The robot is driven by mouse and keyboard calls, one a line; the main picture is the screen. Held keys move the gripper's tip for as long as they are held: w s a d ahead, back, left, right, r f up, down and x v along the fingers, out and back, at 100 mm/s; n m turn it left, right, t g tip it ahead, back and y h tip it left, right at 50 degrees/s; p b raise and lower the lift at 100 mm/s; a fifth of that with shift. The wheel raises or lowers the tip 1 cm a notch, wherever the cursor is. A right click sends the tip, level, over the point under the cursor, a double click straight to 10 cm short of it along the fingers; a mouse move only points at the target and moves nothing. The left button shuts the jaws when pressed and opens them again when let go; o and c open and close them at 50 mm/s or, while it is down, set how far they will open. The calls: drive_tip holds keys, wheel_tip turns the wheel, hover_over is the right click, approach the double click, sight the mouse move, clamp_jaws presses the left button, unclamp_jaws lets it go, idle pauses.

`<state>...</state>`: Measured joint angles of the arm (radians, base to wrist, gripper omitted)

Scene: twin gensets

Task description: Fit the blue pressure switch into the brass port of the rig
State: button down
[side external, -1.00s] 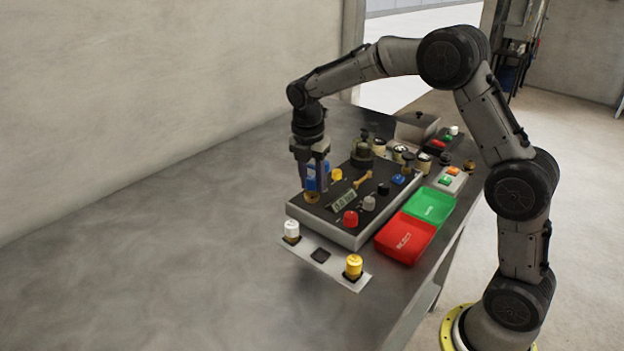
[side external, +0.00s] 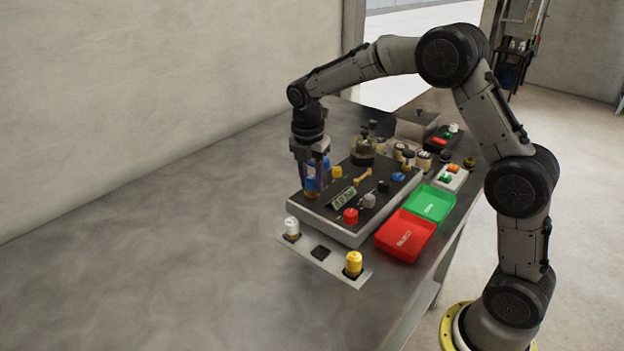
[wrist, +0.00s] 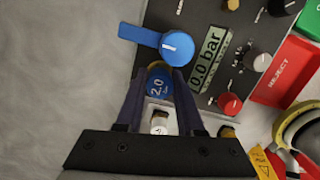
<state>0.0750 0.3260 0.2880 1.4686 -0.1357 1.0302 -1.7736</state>
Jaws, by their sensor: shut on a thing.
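My gripper (side external: 314,186) is low over the left corner of the dark-topped rig (side external: 349,226), its fingers pointing down. It is shut on the blue pressure switch (wrist: 158,86), which is marked 2.0 and shows between the fingers in the wrist view. The brass port (wrist: 155,65) shows as a thin brass edge at the switch's far end. The switch is at the port, but the fingers and the switch hide the joint, so I cannot tell how deep it sits. A blue lever (wrist: 160,42) lies just beyond it on the rig.
The rig's display (wrist: 209,59) reads 0.0 bar. A front plate holds a white-capped part (side external: 292,229), a yellow-capped part (side external: 353,264) and an empty dark slot (side external: 320,253). Red (side external: 404,237) and green (side external: 432,203) trays stand right of the rig. The table left of it is clear.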

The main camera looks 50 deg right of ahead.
drive_tip(key=shift+f, duration=0.15)
idle(0.3)
drive_tip(key=shift+c, duration=0.2)
unclamp_jaws()
drive_tip(key=shift+r, duration=3.5)
